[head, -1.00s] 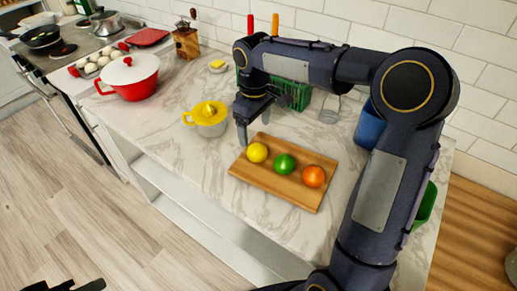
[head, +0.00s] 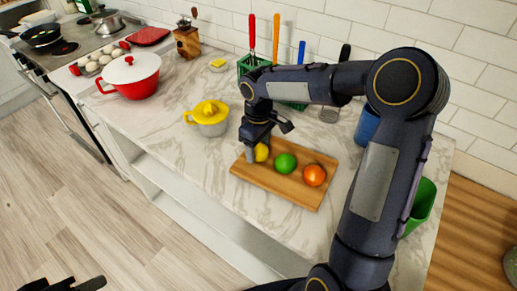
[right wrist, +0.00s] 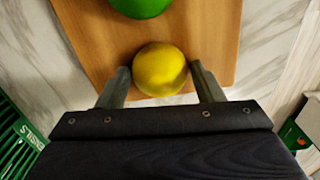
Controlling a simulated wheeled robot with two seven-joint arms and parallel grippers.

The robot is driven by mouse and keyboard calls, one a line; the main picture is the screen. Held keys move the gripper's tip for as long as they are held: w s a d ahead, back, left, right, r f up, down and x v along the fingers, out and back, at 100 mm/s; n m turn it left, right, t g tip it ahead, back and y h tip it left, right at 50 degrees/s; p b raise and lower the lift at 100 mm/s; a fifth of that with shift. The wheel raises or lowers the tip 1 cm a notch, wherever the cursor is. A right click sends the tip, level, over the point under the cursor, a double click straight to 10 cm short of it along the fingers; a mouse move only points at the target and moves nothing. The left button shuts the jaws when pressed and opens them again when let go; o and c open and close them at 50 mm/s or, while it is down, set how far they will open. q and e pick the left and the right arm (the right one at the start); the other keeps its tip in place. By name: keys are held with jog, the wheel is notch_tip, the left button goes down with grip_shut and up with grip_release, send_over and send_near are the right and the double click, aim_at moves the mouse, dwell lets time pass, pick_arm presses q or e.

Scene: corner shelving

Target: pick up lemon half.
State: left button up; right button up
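A yellow lemon (head: 261,152) lies at the left end of the wooden cutting board (head: 262,181), partly hidden by my right gripper in the head view. The lemon (right wrist: 159,69) looks round from above in the right wrist view; I cannot tell whether it is a half. My right gripper (right wrist: 161,86) is open, with one finger on each side of the lemon. A small gap shows by the left finger; the right finger is very close to it. In the head view my right gripper (head: 266,150) is over the lemon. My left gripper (head: 75,285) shows only as a dark part at the bottom left.
A green lime (head: 285,164) and an orange (head: 314,176) lie on the same board. A grey pot-like juicer with a yellow top (head: 209,117) stands to the left. A green utensil crate (head: 245,66) and a blue container (head: 367,124) stand behind.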

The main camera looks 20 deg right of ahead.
jog(key=c, duration=0.6)
jog(key=shift+r, duration=0.1)
